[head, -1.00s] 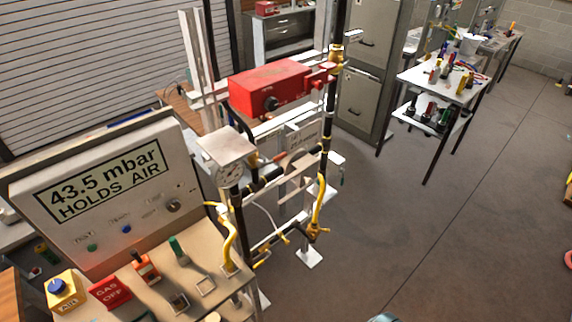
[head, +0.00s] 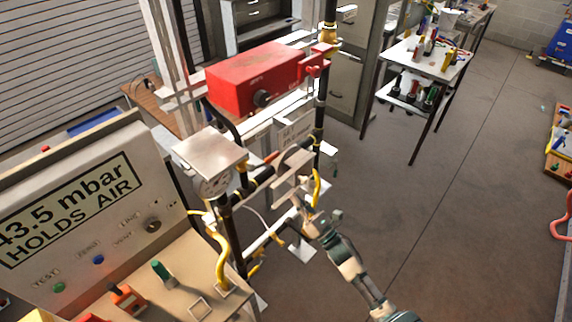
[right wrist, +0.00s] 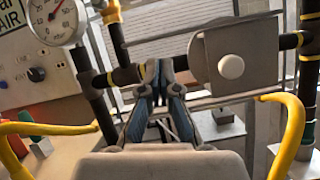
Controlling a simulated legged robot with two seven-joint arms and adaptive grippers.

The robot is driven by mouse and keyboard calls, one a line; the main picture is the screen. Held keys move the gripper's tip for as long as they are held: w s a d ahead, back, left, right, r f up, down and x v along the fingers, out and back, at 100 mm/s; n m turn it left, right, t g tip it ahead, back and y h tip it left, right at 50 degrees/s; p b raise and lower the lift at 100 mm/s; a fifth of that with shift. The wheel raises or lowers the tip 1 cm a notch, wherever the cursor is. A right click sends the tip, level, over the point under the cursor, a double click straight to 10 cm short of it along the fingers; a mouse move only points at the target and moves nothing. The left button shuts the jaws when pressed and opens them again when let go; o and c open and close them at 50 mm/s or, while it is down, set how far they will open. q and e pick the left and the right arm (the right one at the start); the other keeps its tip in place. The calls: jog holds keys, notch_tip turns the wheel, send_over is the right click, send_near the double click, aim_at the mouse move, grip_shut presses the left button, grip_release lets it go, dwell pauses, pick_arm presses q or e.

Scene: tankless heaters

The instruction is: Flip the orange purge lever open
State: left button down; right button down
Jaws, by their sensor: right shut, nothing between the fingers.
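An orange lever (head: 126,298) stands on the bench below the display panel, beside a green one (head: 161,270). A small orange-red piece (head: 271,158) shows on the pipework behind the gauge. No label shows which is the purge lever. My right gripper (head: 306,192) is at the pipe frame, near a flat grey plate (head: 291,178), well right of the bench lever. In the right wrist view its fingers (right wrist: 159,72) are together and empty, in front of the black pipe, left of the plate with a round knob (right wrist: 231,66). My left gripper is not in view.
The red box (head: 255,77) sits above the black pipes. A pressure gauge (head: 214,184) and yellow hoses (head: 221,262) stand left of my gripper. The panel (head: 80,215) reads 43.5 mbar, HOLDS AIR.

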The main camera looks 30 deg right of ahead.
aim_at(264, 161)
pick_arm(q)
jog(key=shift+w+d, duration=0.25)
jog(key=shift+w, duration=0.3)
pick_arm(e)
jog(key=r+n, duration=0.1)
jog(key=r, duration=0.1)
jog(key=s+r+n+y, duration=0.1)
jog(key=r+n, duration=0.1)
jog(key=shift+s+d+r+t, duration=0.1)
jog(key=shift+s+r+t, duration=0.1)
jog(key=shift+t, duration=0.1)
